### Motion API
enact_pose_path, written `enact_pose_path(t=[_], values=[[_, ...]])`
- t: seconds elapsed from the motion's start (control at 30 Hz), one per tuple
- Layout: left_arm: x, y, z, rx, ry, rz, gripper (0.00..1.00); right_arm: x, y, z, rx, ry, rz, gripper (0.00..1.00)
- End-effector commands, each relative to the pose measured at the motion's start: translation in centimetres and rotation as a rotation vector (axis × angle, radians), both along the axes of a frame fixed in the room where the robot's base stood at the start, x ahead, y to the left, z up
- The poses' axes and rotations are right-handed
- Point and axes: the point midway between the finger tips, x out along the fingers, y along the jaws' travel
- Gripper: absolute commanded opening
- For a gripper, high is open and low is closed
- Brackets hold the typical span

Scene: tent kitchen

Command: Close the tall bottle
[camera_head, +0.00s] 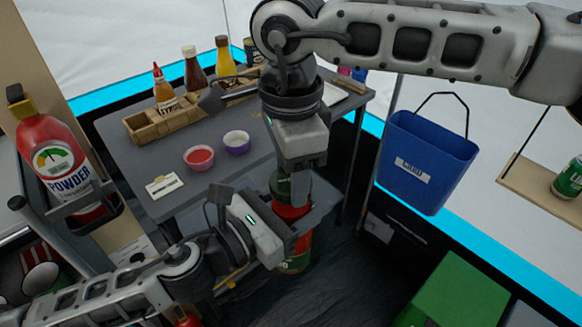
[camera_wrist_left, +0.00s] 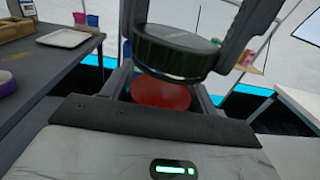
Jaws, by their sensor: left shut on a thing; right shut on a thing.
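The tall bottle (camera_head: 298,261), red with a green label, stands upright low in the middle of the head view. My left gripper (camera_head: 290,229) is shut around its body from the left. My right gripper (camera_head: 297,182) points down from above and is shut on a dark green cap (camera_head: 278,187). The left wrist view shows the cap (camera_wrist_left: 178,50), round and looking slightly tilted, directly over the red bottle (camera_wrist_left: 160,95). I cannot tell whether the cap touches the bottle's mouth, which is hidden.
A grey table (camera_head: 135,176) behind holds sauce bottles in a wooden rack (camera_head: 160,123), a red bowl (camera_head: 199,158) and a purple bowl (camera_head: 237,142). A blue bin (camera_head: 427,160) hangs right. A red powder bottle (camera_head: 58,160) sits left. A green box (camera_head: 455,292) is lower right.

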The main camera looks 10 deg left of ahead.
Motion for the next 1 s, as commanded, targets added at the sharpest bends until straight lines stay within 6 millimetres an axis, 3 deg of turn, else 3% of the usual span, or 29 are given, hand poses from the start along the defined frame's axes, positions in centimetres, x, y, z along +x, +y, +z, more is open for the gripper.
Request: enact_pose_path(t=[0.03, 0.07, 0.13, 0.43, 0.57, 1.0], values=[[0.0, -0.1, 0.4, -0.004, -0.007, -0.004, 0.0, 0.0, 0.0, 0.1, 0.002, -0.001, 0.001, 0.25], [0.0, -0.1, 0.4, -0.004, -0.007, -0.004, 0.0, 0.0, 0.0, 0.1, 0.002, -0.001, 0.001, 0.58], [0.0, -0.1, 0.4, -0.004, -0.007, -0.004, 0.0, 0.0, 0.0, 0.1, 0.002, -0.001, 0.002, 0.78], [0.0, -0.1, 0.4, -0.004, -0.008, -0.003, 0.0, 0.0, 0.0, 0.2, 0.002, -0.001, 0.004, 0.78], [0.0, -0.1, 0.4, -0.004, -0.008, -0.003, 0.0, 0.1, 0.1, 1.3, 0.003, -0.003, 0.003, 0.78], [0.0, -0.1, 0.4, -0.004, -0.007, -0.003, 0.0, 0.1, 0.1, 9.9, 0.003, -0.003, 0.003, 0.78]])
